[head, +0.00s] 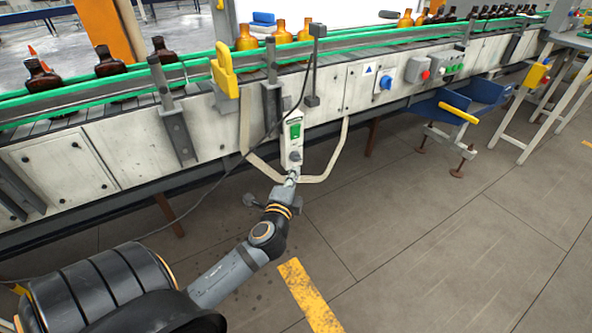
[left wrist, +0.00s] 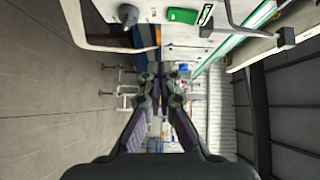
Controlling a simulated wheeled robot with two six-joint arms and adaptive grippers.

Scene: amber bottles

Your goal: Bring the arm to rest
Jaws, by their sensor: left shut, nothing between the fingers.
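My left arm comes in from the lower left in the head view. Its gripper (head: 291,179) is at the lower end of a white control box (head: 291,143) with a green switch and a dark knob. In the left wrist view my left gripper (left wrist: 162,72) is shut, with nothing between its fingers. The green switch (left wrist: 183,16) and the dark knob (left wrist: 128,14) show at the top of that view, off to the side of the fingers. I cannot tell from the head view whether the gripper touches the box. My right gripper is not in view.
A conveyor (head: 130,98) with green rails carries dark and amber bottles (head: 246,38) across the back. A beige tube guard (head: 333,150) surrounds the control box, and a black cable hangs nearby. A blue bin (head: 455,106) is at the right.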

